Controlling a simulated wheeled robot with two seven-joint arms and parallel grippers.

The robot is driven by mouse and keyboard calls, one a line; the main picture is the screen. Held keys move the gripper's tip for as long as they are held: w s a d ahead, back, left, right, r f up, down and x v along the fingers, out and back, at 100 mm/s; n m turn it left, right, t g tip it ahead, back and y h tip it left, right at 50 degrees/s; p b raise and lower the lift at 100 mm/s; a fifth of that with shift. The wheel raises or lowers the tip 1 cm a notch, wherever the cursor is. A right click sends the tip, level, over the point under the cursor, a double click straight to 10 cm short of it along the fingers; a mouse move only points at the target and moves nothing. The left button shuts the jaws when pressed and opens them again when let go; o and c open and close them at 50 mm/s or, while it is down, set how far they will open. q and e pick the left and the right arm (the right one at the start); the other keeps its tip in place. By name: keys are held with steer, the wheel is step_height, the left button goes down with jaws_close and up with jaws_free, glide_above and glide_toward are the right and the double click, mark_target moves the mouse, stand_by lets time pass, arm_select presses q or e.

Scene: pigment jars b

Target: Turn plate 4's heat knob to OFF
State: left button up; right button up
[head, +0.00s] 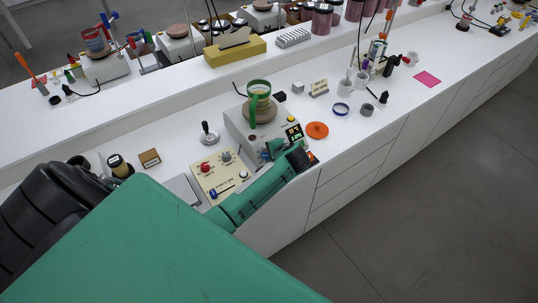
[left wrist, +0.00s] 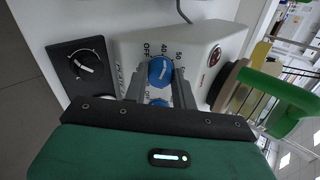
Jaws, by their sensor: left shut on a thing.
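Plate 4 (left wrist: 211,38) is a pale hot-plate box with "PLATE" lettering, partly covered by my gripper, in the left wrist view. Its upper blue knob (left wrist: 160,70) sits between the grey fingers of my left gripper (left wrist: 160,82), which is shut on it. Printed marks OFF, 40 and 50 run around the knob. A white line shows on its face, but I cannot tell exactly which mark it meets. A second blue knob (left wrist: 158,102) is partly hidden below. In the head view my left gripper (head: 271,150) reaches the front of the plate (head: 236,122). My right gripper is out of view.
A green-banded vessel (head: 258,90) stands on the plate's round top. A cream control panel (head: 220,176) with knobs is just left, and an orange disc (head: 317,130) lies to the right. A black dial panel (left wrist: 83,66) shows in the wrist view.

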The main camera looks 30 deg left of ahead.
arm_select(q)
steer(key=n, duration=0.2)
steer(key=shift+f+n+b, duration=0.15)
steer(key=shift+n+b, duration=0.25)
steer(key=n+b, duration=0.1)
steer(key=n, duration=0.1)
steer(key=shift+n, duration=0.4)
steer(key=n+b, duration=0.2)
steer(key=n, duration=0.2)
steer(key=shift+n, duration=0.4)
steer(key=shift+n+b, duration=0.3)
steer(key=shift+b, duration=0.05)
steer(key=o, duration=1)
